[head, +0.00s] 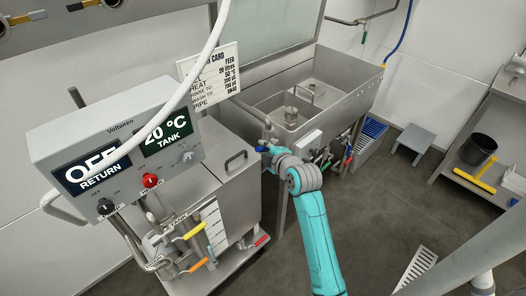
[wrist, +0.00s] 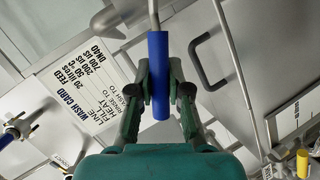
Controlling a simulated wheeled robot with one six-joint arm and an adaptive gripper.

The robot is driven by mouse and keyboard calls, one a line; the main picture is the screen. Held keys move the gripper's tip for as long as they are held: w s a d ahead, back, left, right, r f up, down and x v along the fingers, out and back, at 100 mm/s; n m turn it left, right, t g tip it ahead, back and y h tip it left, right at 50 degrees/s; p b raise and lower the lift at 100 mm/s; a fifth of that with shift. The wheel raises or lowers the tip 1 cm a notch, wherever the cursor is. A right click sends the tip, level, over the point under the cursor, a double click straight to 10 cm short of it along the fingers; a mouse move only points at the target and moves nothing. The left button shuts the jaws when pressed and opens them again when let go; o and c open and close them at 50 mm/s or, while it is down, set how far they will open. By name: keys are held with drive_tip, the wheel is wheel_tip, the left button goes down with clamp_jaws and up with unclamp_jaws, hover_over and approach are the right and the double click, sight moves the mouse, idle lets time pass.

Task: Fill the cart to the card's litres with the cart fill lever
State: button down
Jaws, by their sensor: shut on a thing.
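My gripper (wrist: 160,92) is shut on a blue lever handle (wrist: 158,60) in the wrist view. The handle lies between the two fingers, on a thin metal rod. In the head view my gripper (head: 271,151) is at the steel cart's (head: 232,193) back right corner, and mostly hides the handle. The wash card (head: 211,74) also shows upside down in the wrist view (wrist: 82,92); it reads fill 20 litres, heat 50 °C. A white marked scale (head: 214,229) stands on the cart's front; I cannot read a level on it.
A control box (head: 113,128) shows return OFF and tank 20 °C, with a black and a red knob below. Yellow and orange valve handles (head: 196,264) sit on the cart's pipes. A sink (head: 310,95) stands behind. The floor at right is partly clear.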

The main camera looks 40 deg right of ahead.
drive_tip(key=c, duration=1.1)
unclamp_jaws()
drive_tip(key=shift+s, duration=0.1)
drive_tip(key=v, duration=1.1)
drive_tip(key=shift+s, duration=0.4)
drive_tip(key=shift+a+r, duration=0.1)
drive_tip(key=shift+r, duration=0.05)
